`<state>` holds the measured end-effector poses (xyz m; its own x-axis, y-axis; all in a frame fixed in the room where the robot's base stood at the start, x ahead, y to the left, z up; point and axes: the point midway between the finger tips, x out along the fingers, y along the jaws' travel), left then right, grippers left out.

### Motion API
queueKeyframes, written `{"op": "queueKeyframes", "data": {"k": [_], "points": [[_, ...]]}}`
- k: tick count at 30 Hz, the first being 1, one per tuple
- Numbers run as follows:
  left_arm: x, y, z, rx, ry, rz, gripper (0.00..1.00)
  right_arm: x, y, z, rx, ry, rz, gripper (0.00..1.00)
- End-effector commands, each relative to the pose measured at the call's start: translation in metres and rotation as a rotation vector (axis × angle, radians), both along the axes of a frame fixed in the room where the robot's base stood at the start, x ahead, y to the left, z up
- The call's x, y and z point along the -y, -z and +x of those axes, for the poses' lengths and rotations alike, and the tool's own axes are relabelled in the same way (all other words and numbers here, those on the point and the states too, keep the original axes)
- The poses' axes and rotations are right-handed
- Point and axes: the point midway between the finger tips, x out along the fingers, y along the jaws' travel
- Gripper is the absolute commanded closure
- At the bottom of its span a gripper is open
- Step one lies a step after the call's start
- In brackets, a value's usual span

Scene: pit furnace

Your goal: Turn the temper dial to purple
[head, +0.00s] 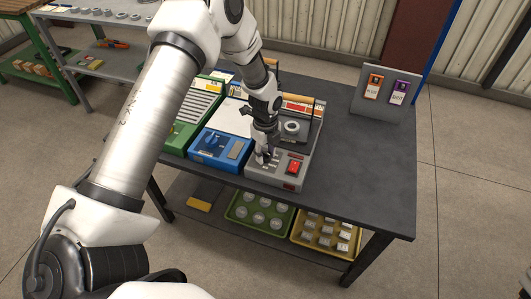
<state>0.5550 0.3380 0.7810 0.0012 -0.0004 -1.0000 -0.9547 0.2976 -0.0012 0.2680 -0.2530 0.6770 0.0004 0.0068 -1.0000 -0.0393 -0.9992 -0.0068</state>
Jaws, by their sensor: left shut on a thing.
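The grey furnace unit (262,178) stands on the dark table with its sloped control panel facing the front. My left gripper (264,157) points down at the left part of this panel and is shut on what appears to be the temper dial. The dial itself is hidden by the fingers, so its setting and colour marks cannot be read. A red switch (294,167) sits on the panel just right of the gripper. An upright stand holds an orange card (373,87) and a purple card (398,92). My right gripper is not in view.
The right side of the dark table (365,155) is clear. Below are a green bin (275,224) and a yellow bin (325,252) with parts.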

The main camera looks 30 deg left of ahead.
Motion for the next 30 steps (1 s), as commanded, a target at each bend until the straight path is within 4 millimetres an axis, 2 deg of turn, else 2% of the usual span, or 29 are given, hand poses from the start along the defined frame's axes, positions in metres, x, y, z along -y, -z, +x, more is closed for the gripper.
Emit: {"op": "queueKeyframes", "data": {"k": [12,29,30], "points": [[0.0001,0.0009,-0.0009,-0.002,0.217,0.000,0.99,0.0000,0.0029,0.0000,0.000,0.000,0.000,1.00],[0.0002,0.0010,-0.0013,-0.003,0.248,-0.001,0.99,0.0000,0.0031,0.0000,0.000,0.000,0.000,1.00],[0.0002,0.0010,-0.0013,-0.003,0.248,-0.001,0.50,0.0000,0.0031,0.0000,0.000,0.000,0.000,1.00]]}}
